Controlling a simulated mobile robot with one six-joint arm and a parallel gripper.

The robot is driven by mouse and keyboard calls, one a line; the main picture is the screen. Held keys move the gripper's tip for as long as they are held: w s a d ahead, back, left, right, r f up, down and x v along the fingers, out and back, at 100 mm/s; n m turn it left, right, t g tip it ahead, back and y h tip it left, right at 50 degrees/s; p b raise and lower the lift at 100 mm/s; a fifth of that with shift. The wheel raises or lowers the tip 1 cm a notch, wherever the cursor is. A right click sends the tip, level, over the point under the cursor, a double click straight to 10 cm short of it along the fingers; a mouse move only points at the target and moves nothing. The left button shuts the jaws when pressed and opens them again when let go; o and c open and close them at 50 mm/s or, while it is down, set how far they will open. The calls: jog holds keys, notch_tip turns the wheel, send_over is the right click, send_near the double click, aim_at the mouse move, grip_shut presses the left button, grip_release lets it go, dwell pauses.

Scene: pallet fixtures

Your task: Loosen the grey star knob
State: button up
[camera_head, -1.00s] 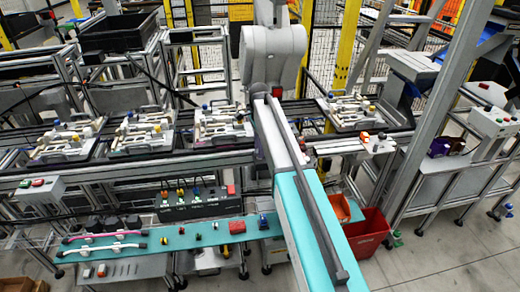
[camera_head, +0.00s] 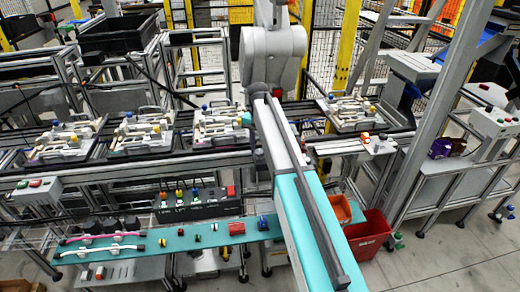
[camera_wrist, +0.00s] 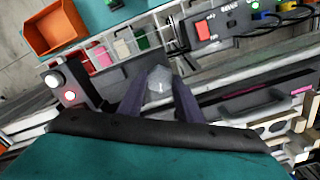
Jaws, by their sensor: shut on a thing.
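In the wrist view, a pale grey knob (camera_wrist: 160,79) sits between the dark purple fingers of my gripper (camera_wrist: 160,88). My gripper is shut on it. The knob's lower part and mount are hidden, and its star shape is too blurred to make out. In the head view, my large arm link covers the middle, and both the knob and my gripper's fingers are hidden. Pallet fixtures (camera_head: 148,135) with pale blocks and coloured knobs stand in a row on the line; the one nearest my arm (camera_head: 213,124) is partly covered.
In the wrist view, a control box with a red switch (camera_wrist: 212,27) and an orange bin (camera_wrist: 55,27) lie beyond my fingers. A small box with white and red lit buttons (camera_wrist: 67,86) is at left. In the head view, a red bin (camera_head: 368,233) stands on the floor.

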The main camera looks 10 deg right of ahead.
aim_at(259, 151)
jog(key=n, duration=0.5)
dwell(0.4)
jog(key=o, duration=1)
jog(key=shift+o, duration=0.2)
jog(key=shift+r, duration=0.1)
notch_tip(259, 151, up, 14)
jog(key=p, duration=0.7)
jog(key=shift+f, duration=0.2)
